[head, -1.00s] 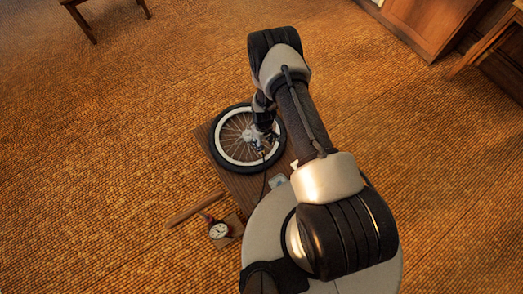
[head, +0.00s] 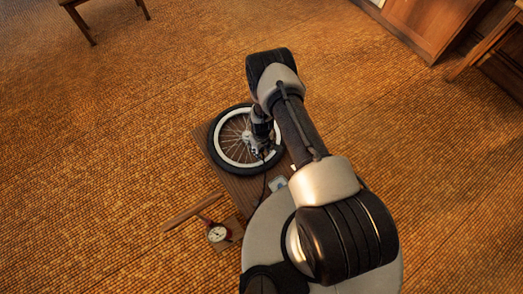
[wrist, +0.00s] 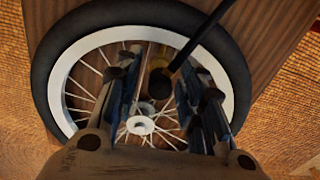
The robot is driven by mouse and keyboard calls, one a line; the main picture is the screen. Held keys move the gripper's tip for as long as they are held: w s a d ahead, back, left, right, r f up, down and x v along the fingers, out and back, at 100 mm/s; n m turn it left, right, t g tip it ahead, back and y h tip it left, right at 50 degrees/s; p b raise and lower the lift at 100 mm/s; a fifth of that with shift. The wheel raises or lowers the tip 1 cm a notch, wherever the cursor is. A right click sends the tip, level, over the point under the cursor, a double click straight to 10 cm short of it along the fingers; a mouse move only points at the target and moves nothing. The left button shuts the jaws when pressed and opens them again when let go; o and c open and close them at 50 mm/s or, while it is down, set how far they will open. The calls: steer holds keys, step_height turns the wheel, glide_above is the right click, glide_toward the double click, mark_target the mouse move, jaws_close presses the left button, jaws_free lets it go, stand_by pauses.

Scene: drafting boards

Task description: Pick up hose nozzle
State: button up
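What looks like the hose nozzle (wrist: 158,82) is a small yellowish piece at the end of a dark hose or stem (wrist: 205,38) in the wrist view. It shows between the two fingers of my gripper (wrist: 158,72), over the spokes of a wheel (wrist: 60,75). The fingers stand apart with a gap around it, and I see no clear contact. In the head view my gripper (head: 262,150) is over the right part of the wheel. The nozzle is mostly hidden by my arm there.
The wheel, with a black tyre and white rim (head: 226,158), lies flat on a wooden board (head: 243,188). A dial gauge (head: 217,233) and a wooden stick (head: 192,212) lie nearer, at the lower left.

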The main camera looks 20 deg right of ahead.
jaws_close()
stand_by(0.5)
step_height(320, 180, up, 20)
steer(key=p, duration=0.5)
